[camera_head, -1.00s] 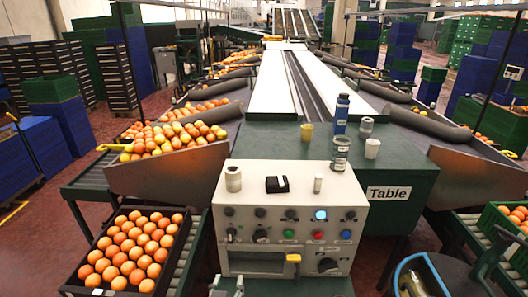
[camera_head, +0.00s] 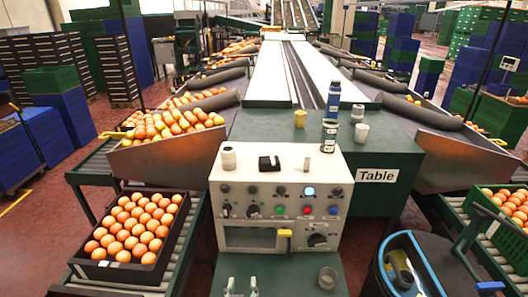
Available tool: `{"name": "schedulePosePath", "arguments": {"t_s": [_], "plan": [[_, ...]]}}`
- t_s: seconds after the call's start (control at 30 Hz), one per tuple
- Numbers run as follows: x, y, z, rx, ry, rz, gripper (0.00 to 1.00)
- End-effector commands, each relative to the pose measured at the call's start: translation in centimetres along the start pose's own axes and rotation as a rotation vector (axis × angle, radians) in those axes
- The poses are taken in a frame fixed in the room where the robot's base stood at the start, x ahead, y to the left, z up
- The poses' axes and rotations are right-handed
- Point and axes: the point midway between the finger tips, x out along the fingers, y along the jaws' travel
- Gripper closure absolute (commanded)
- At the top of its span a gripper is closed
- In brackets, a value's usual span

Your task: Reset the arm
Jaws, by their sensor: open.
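My gripper (camera_head: 240,287) shows only as two small grey-green fingertips at the bottom edge, just left of the middle. They stand apart with nothing visible between them. The rest of the gripper and my arm are out of the picture. The fingertips appear in front of the lower green surface below the white control box (camera_head: 280,190), left of a small grey cup (camera_head: 327,278).
A black crate of oranges (camera_head: 103,270) stands on rollers at left; a green crate (camera_head: 487,219) is at right. Bottles and cups stand on the green table (camera_head: 400,180). A blue-rimmed bin (camera_head: 437,262) is at lower right. Loose oranges (camera_head: 165,128) lie on the left chute.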

Motion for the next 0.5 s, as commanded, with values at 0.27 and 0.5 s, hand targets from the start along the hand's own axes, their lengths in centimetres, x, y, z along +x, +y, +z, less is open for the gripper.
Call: {"name": "schedulePosePath", "arguments": {"t_s": [0.27,0.5], "plan": [[-0.8,4.0,4.9,-0.053,-0.011,-0.038,0.56],[-3.9,9.1,11.0,-0.097,-0.019,-0.093,0.56]]}}
